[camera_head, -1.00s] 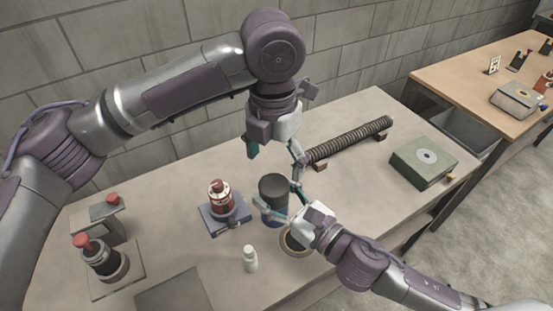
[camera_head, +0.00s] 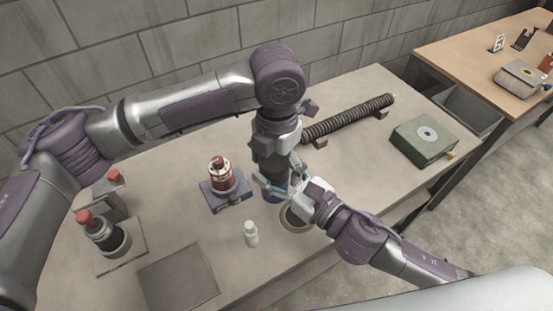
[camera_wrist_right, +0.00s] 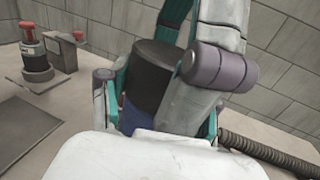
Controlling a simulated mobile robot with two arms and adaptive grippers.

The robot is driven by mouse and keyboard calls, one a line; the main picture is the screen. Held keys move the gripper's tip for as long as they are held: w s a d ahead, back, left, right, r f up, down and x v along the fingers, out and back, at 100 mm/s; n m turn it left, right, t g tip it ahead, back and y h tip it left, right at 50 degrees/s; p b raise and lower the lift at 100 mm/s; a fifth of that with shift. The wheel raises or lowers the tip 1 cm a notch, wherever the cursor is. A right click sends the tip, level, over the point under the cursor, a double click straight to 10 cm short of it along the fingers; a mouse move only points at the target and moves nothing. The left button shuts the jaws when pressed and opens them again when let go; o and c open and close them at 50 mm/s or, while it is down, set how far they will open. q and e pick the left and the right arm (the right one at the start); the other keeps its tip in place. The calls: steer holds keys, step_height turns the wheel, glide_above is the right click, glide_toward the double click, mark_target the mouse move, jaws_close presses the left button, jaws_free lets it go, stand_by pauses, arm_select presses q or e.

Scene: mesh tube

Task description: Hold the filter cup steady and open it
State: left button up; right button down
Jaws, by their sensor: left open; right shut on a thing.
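The filter cup has a dark cylindrical lid (camera_wrist_right: 155,62) and a blue body (camera_wrist_right: 137,117). It stands upright on the bench; in the head view only part of the blue body (camera_head: 271,196) shows. My right gripper (camera_head: 277,186) comes from the lower right and is shut around the blue body. My left gripper (camera_head: 272,168) points down from above at the lid, open. In the head view it hides most of the lid. In the right wrist view its teal finger parts (camera_wrist_right: 176,18) are close to the lid; I cannot tell whether they touch it.
A red-and-dark bottle on a blue base (camera_head: 222,178) stands left of the cup. A small white bottle (camera_head: 251,234) and a ring (camera_head: 293,219) are in front. A ribbed tube (camera_head: 350,118) lies behind right, and a green box (camera_head: 424,140) stands farther right.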

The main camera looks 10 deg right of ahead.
arm_select(q)
steer(key=c, duration=1.2)
steer(key=o, duration=1.3)
steer(key=shift+c, duration=0.2)
steer(key=shift+r, duration=0.1)
step_height(320, 180, up, 4)
steer(key=shift+r, duration=0.2)
steer(key=shift+c, duration=0.3)
steer(key=r, duration=0.3)
steer(key=shift+w+a+r, duration=0.1)
steer(key=shift+w+a, duration=0.05)
steer(key=shift+a, duration=0.1)
steer(key=shift+f, duration=3.9)
steer(key=shift+c, duration=0.3)
